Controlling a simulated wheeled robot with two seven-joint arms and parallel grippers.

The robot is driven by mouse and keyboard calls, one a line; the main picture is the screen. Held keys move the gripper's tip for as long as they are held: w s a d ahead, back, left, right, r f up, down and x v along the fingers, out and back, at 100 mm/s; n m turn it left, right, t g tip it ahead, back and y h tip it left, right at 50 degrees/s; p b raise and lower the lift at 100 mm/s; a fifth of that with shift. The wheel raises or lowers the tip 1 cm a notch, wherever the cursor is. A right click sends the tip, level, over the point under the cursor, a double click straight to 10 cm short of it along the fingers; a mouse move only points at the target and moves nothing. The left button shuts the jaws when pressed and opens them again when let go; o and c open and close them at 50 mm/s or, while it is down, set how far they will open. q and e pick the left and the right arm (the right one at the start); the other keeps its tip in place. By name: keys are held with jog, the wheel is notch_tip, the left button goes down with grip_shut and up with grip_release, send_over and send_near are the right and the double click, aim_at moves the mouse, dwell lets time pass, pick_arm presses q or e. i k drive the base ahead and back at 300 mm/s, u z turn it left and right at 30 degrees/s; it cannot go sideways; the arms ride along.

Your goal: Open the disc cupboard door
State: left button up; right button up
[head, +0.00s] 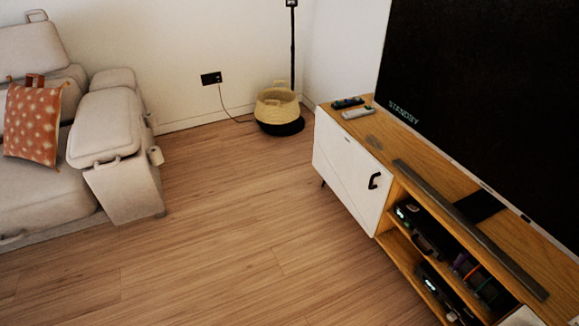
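The cupboard door (343,171) is a white panel at the left end of a wooden TV cabinet (420,150), on the right of the head view. It looks shut, flush with the cabinet front. A small black handle (374,181) sits near its right edge, beside the open shelves. Neither of my grippers shows in the head view, and nothing touches the door or handle.
Open shelves (408,256) hold black devices. A soundbar (468,229), remotes (348,103) and a large TV (490,90) are on top. A beige sofa (110,140) stands left. A basket (277,106) is in the back corner. The wooden floor (240,220) between is clear.

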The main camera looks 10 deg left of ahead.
aim_at(363, 183)
jog(key=u, duration=0.4)
jog(key=i, duration=1.3)
jog(key=u, duration=0.15)
